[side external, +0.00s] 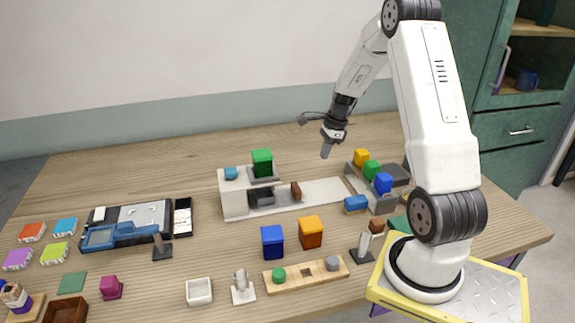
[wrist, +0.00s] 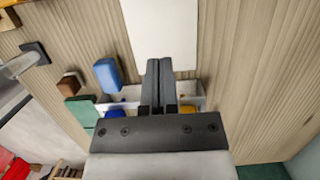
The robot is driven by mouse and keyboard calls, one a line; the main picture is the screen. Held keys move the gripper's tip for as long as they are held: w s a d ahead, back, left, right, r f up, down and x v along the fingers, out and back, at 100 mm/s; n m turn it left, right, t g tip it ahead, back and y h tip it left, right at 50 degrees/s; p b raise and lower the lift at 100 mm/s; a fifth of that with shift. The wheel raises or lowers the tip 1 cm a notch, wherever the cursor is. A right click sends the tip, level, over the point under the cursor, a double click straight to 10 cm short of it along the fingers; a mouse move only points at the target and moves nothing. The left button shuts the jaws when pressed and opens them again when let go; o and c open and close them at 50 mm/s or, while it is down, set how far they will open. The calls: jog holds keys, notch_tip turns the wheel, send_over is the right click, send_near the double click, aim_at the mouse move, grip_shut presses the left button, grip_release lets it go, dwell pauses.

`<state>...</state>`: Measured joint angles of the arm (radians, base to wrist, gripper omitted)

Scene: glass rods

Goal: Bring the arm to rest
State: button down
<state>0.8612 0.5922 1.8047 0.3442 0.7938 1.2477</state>
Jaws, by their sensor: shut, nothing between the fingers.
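My gripper (side external: 325,151) is shut and empty. It hangs in the air above the back part of the wooden table (side external: 105,172), clear of every object. In the wrist view the two dark fingers of my gripper (wrist: 160,64) lie side by side, pressed together, with nothing between them. My arm is raised and bent, reaching back to the left from its base.
Below and right stands a grey holder (side external: 374,194) with yellow, green and blue blocks. A blue block (side external: 356,204) lies beside it. A white station (side external: 234,196) with a green cube (side external: 262,162) stands left. The back left of the table is clear.

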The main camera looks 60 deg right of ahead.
jog(key=s+a+r+n+h, duration=0.1)
jog(key=s+a+n, duration=0.1)
jog(key=a+n, duration=1.1)
jog(key=s+a+r+n+h, duration=0.1)
jog(key=s+a+r+n, duration=0.1)
jog(key=a+n, duration=1.2)
jog(key=a, duration=0.4)
jog(key=shift+s+a+t, duration=0.2)
jog(key=shift+s+t, duration=0.05)
jog(key=shift+t, duration=0.05)
